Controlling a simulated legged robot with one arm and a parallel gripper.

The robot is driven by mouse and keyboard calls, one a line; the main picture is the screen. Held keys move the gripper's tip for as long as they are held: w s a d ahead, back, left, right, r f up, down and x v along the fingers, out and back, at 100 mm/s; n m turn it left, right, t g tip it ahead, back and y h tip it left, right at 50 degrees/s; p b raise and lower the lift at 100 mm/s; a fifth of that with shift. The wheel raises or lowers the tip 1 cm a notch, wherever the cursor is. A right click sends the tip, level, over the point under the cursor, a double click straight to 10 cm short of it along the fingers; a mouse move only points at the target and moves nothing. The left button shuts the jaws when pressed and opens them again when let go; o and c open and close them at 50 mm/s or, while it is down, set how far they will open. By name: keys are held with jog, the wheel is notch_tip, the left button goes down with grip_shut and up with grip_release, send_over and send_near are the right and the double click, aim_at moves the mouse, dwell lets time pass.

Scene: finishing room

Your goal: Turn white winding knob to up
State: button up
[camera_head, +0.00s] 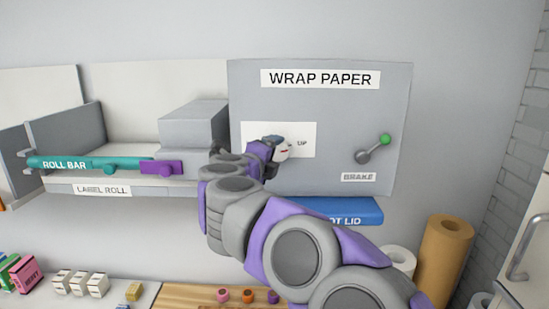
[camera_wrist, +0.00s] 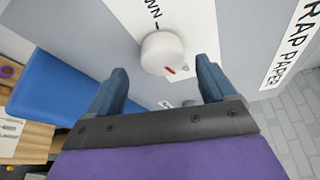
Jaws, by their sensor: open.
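The white winding knob (camera_wrist: 162,52) is round and sits on a white label card (camera_head: 308,138) on the grey WRAP PAPER panel (camera_head: 330,115). In the wrist view its red mark lies at the knob's lower right edge. Lettering ending in "WN" shows above the knob there; a label that seems to read "UP" is right of the knob in the head view. My gripper (camera_wrist: 161,67) is open, its two blue fingers on either side of the knob's near part; I cannot tell whether they touch it. In the head view my gripper partly hides the knob (camera_head: 283,148).
A brake lever with a green ball (camera_head: 385,139) is on the panel's right. A blue lid (camera_head: 345,210) juts out below. A teal roll bar (camera_head: 75,164) with a purple piece (camera_head: 162,168) lies along the shelf at left. Paper rolls (camera_head: 445,252) stand at lower right.

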jog(key=b+v, duration=0.2)
jog(key=v, duration=1.1)
jog(key=shift+s+a, duration=0.2)
